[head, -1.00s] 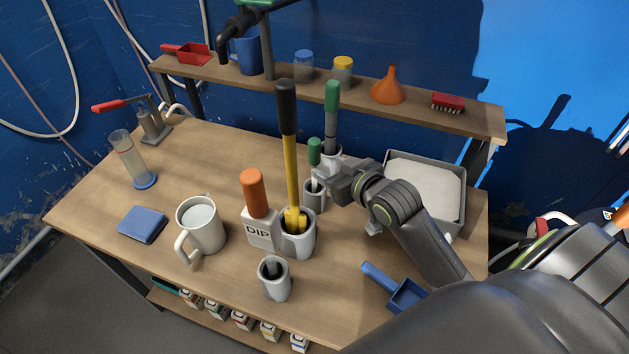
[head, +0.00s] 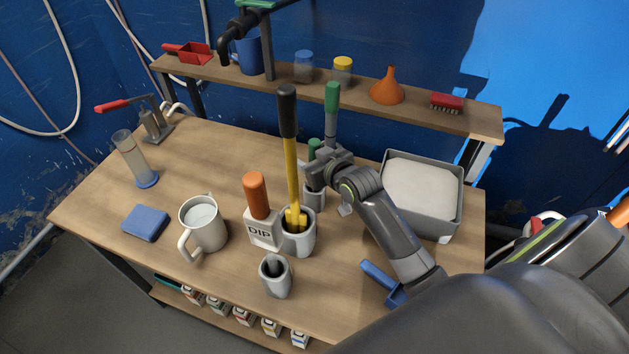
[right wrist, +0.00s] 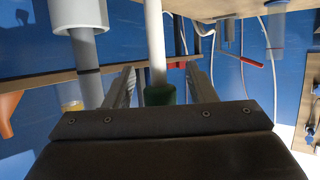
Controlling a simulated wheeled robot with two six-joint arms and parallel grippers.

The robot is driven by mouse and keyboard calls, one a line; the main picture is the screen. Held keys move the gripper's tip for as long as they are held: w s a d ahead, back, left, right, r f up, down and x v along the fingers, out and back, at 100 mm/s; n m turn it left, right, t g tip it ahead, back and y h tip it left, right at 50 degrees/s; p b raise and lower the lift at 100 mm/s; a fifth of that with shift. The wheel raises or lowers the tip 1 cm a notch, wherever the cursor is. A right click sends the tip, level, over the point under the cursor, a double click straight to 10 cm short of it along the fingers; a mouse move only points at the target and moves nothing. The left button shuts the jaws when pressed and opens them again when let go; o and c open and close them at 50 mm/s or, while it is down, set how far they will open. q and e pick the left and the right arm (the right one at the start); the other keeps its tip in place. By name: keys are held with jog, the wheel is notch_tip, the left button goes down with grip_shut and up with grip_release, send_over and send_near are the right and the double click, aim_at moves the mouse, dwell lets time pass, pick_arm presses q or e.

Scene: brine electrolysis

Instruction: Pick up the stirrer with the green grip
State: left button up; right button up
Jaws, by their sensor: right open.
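A short stirrer with a green grip (head: 314,146) and a pale shaft stands in a small grey cup (head: 314,198) near the middle of the table. My right gripper (head: 317,172) is at this stirrer, just above the cup, partly covering it. In the right wrist view the open fingers (right wrist: 162,88) lie either side of the stirrer, whose green grip (right wrist: 160,95) and white shaft (right wrist: 155,40) show between them. I cannot tell whether a finger touches it. A taller tool with a green grip (head: 332,97) and grey shaft stands just behind. My left gripper is out of view.
A yellow tool with a black grip (head: 287,112) stands tall in a cup left of my gripper. Beside it are an orange-handled piece marked DIP (head: 264,231) and a white mug (head: 204,225). A grey tray (head: 446,228) is at right; a shelf (head: 225,77) runs behind.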

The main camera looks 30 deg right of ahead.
grip_shut()
dwell(0.3)
